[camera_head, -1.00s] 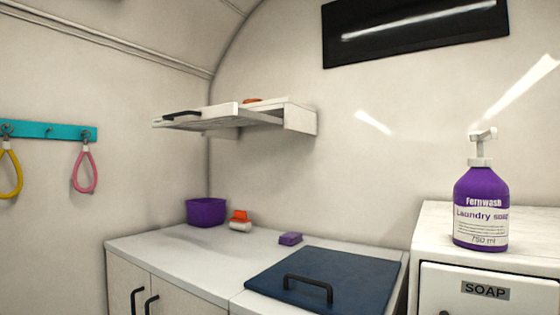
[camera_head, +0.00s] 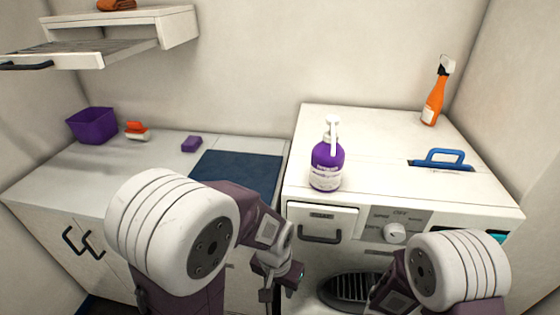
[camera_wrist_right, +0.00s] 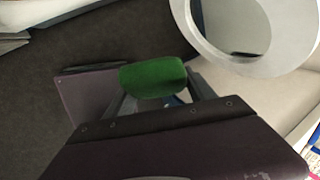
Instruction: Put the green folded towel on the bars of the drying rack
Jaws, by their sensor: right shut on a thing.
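The green folded towel (camera_wrist_right: 152,78) is between the fingers of my right gripper (camera_wrist_right: 160,95) in the right wrist view, and the gripper is shut on it. The towel does not show in the head view, where my right arm is at the lower right and its fingers are hidden. My left gripper (camera_head: 278,280) is low in the middle, in front of the counter; its finger gap is not clear. The drying rack (camera_head: 85,50) is at the upper left, pulled out below a wall shelf, with thin bars and a dark handle. I see no towel on its bars.
A washing machine (camera_head: 415,165) stands at the right, with a purple soap bottle (camera_head: 326,167) and an orange spray bottle (camera_head: 435,95) on top. The counter at left holds a purple bin (camera_head: 93,126), a brush (camera_head: 137,131) and a purple block (camera_head: 191,144).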

